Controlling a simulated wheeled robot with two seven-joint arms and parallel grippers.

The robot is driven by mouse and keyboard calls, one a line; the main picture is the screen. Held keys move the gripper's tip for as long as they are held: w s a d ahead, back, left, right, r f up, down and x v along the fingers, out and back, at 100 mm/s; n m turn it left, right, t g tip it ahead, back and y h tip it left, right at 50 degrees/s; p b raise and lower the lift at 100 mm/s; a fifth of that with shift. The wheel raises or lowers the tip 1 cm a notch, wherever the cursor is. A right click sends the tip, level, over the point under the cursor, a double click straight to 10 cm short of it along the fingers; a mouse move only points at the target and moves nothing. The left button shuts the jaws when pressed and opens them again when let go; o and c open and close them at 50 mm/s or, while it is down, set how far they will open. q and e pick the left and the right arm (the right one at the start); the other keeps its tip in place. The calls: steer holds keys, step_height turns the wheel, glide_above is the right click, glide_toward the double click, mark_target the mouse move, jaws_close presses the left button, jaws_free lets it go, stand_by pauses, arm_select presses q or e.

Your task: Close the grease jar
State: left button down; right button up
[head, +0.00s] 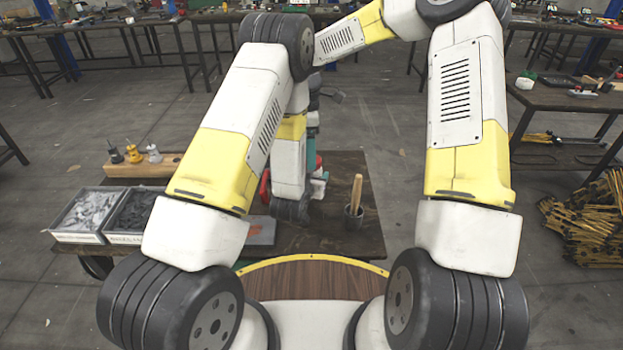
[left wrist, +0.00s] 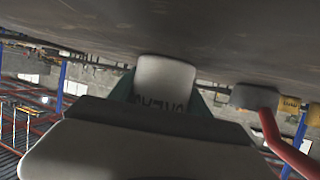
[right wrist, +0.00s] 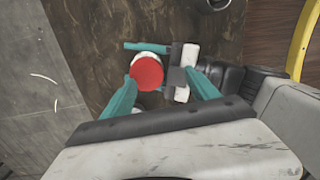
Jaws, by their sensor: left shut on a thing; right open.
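The grease jar is white and shows close up in the left wrist view (left wrist: 165,85), with dark lettering on its side. My left gripper (left wrist: 163,98) is shut around it from the side, its fingers on either side of the jar. In the right wrist view a round red lid (right wrist: 146,72) covers most of the jar's top; how firmly it is seated cannot be told. My right gripper (right wrist: 160,82) is open above the jar, pointing down, one teal finger on each side. In the head view, the jar and lid (head: 319,163) are partly hidden behind my arm.
A dark cup with a wooden handle (head: 355,197) stands right of the jar on the brown table (head: 372,235). Two grey bins (head: 82,222) and a wooden block with small bottles (head: 140,167) are at the left. A red lever (left wrist: 283,145) shows beside the jar.

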steer(key=m, duration=0.2)
steer(key=shift+s+a+r+m, duration=0.1)
steer(key=shift+s+m, duration=0.05)
steer(key=shift+m, duration=0.25)
steer(key=shift+r+m, duration=0.25)
steer(key=shift+m, duration=0.95)
steer(key=r+m, duration=0.1)
steer(key=m, duration=0.1)
steer(key=w+r+m, duration=0.1)
steer(key=m, duration=0.2)
steer(key=r+m, duration=0.1)
steer(key=m, duration=0.1)
steer(key=shift+w+d+r+m+t, duration=0.2)
steer(key=shift+w+r+m+t, duration=0.1)
steer(key=shift+w+r+m, duration=0.1)
steer(key=shift+w+d+r+m+y, duration=0.1)
steer(key=shift+w+r+m+y, duration=0.2)
steer(key=shift+m, duration=0.5)
steer(key=shift+s+r, duration=0.1)
steer(key=shift+f, duration=4.05)
